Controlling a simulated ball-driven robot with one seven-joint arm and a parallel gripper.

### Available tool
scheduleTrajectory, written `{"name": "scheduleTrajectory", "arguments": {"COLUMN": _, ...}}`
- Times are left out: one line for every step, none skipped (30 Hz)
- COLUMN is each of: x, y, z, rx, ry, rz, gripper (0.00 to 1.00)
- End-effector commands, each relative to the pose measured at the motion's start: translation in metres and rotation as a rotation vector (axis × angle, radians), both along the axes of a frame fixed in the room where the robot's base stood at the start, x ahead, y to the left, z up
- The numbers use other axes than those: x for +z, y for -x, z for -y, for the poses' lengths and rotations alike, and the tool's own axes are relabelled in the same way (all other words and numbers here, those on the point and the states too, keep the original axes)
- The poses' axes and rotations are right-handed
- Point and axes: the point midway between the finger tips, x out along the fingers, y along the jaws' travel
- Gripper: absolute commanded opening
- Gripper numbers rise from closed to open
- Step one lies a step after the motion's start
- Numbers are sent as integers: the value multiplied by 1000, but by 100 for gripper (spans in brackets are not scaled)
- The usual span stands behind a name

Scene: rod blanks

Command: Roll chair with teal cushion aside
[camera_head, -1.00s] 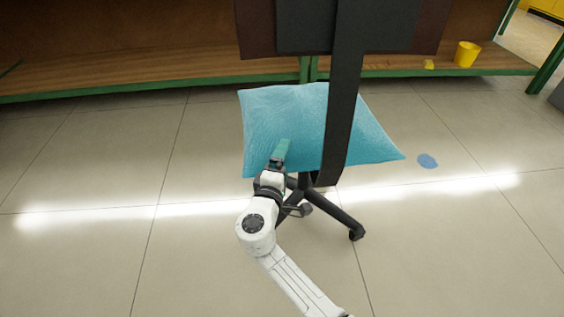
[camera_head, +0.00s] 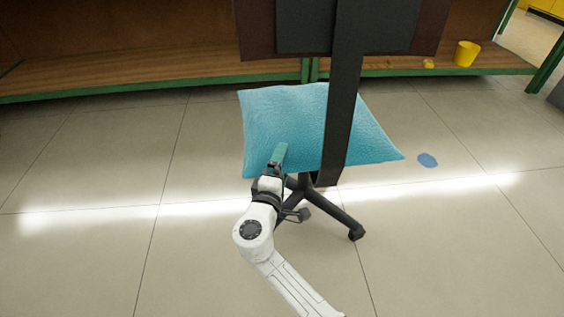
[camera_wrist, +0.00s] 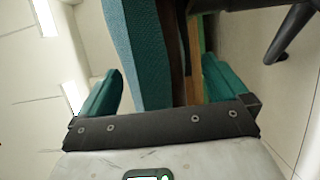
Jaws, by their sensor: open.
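The chair shows in the head view with its dark backrest (camera_head: 305,25), a dark upright bar (camera_head: 343,110) and black legs with casters (camera_head: 330,208). The teal cushion (camera_head: 285,115) lies on its seat. My gripper (camera_head: 279,152) is at the near left edge of the cushion, overlapping it in the picture. In the wrist view the teal cushion (camera_wrist: 140,50) lies between the two open teal fingers of my gripper (camera_wrist: 160,85). A gap shows beside the left finger. I cannot tell whether the right finger touches the chair. A chair leg (camera_wrist: 290,32) is at upper right.
A long wooden shelf with a green edge (camera_head: 150,88) stands behind the chair. A yellow cup (camera_head: 467,53) is on its right part. A flat blue patch (camera_head: 428,160) lies on the floor right of the chair. The tiled floor at left (camera_head: 90,170) is clear.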

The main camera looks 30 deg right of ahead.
Motion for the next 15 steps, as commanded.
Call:
{"name": "scheduleTrajectory", "arguments": {"x": 3, "y": 6, "z": -7, "rx": 3, "ry": 0, "rz": -1, "gripper": 100}}
{"name": "scheduleTrajectory", "arguments": {"x": 3, "y": 10, "z": -10, "rx": 3, "ry": 1, "rz": -2, "gripper": 100}}
{"name": "scheduleTrajectory", "arguments": {"x": 4, "y": 15, "z": -16, "rx": 4, "ry": 1, "rz": -3, "gripper": 100}}
{"name": "scheduleTrajectory", "arguments": {"x": 4, "y": 19, "z": -21, "rx": 5, "ry": 1, "rz": -3, "gripper": 100}}
{"name": "scheduleTrajectory", "arguments": {"x": 3, "y": 24, "z": -25, "rx": 4, "ry": 1, "rz": -3, "gripper": 100}}
{"name": "scheduleTrajectory", "arguments": {"x": 3, "y": 30, "z": -30, "rx": 4, "ry": 1, "rz": -4, "gripper": 100}}
{"name": "scheduleTrajectory", "arguments": {"x": 3, "y": 34, "z": -34, "rx": 3, "ry": 1, "rz": -2, "gripper": 100}}
{"name": "scheduleTrajectory", "arguments": {"x": 3, "y": 38, "z": -39, "rx": 5, "ry": 0, "rz": -3, "gripper": 100}}
{"name": "scheduleTrajectory", "arguments": {"x": 3, "y": 43, "z": -44, "rx": 4, "ry": 0, "rz": -3, "gripper": 100}}
{"name": "scheduleTrajectory", "arguments": {"x": 3, "y": 47, "z": -47, "rx": 4, "ry": 0, "rz": -3, "gripper": 100}}
{"name": "scheduleTrajectory", "arguments": {"x": 3, "y": 50, "z": -50, "rx": 3, "ry": 0, "rz": -3, "gripper": 100}}
{"name": "scheduleTrajectory", "arguments": {"x": 2, "y": 54, "z": -54, "rx": 2, "ry": 0, "rz": -3, "gripper": 100}}
{"name": "scheduleTrajectory", "arguments": {"x": 2, "y": 57, "z": -57, "rx": 3, "ry": 0, "rz": -3, "gripper": 100}}
{"name": "scheduleTrajectory", "arguments": {"x": 1, "y": 59, "z": -60, "rx": 3, "ry": 0, "rz": -3, "gripper": 100}}
{"name": "scheduleTrajectory", "arguments": {"x": 1, "y": 62, "z": -62, "rx": 2, "ry": 0, "rz": -3, "gripper": 100}}
